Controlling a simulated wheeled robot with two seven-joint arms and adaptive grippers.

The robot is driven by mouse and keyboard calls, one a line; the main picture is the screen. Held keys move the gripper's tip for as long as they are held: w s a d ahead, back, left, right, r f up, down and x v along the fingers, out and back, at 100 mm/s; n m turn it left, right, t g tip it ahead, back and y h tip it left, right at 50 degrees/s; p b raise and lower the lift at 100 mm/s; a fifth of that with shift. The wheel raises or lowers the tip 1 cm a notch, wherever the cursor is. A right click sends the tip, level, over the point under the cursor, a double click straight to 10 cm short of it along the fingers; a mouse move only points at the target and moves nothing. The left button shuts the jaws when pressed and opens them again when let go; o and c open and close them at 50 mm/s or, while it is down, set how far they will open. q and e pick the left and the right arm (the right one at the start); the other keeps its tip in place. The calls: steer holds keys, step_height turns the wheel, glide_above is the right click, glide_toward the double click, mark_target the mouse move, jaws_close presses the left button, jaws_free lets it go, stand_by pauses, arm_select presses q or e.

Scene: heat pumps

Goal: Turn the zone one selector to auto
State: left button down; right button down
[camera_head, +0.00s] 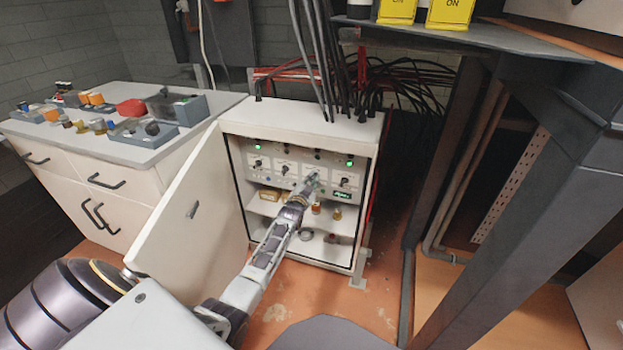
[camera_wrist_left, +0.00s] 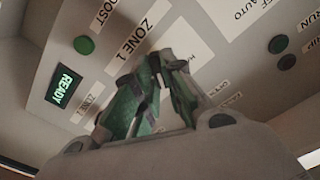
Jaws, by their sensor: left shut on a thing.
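The open control cabinet (camera_head: 304,125) holds a white panel with a row of black selectors, such as one at the left (camera_head: 258,163) and one at the right (camera_head: 343,182). My left gripper (camera_head: 312,182) reaches into the cabinet, up against the panel between them. In the left wrist view my left gripper (camera_wrist_left: 161,70) has its fingers closed together beside the ZONE 1 label (camera_wrist_left: 145,40). It is shut on a selector knob that the fingers almost fully hide, so its pointing direction cannot be read. A green READY display (camera_wrist_left: 66,87) is lit nearby. My right gripper is not in view.
The cabinet door (camera_head: 185,215) stands open to the left of my arm. Small parts sit on the shelves below the panel. A workbench (camera_head: 165,145) with trays is at left; a dark steel frame (camera_head: 510,175) stands at right. Cables (camera_head: 325,60) enter the cabinet top.

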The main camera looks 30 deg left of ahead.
arm_select(q)
steer(key=shift+f+m+p, duration=0.1)
steer(key=shift+m+p, duration=0.45)
steer(key=shift+m, duration=0.95)
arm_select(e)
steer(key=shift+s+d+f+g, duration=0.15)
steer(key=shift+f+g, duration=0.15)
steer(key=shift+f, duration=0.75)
arm_select(q)
steer(key=shift+d, duration=0.1)
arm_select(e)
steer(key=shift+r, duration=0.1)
arm_select(q)
steer(key=c, duration=1.5)
jaws_free()
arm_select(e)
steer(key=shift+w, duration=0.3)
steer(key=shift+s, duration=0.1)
arm_select(q)
steer(key=v, duration=1.2)
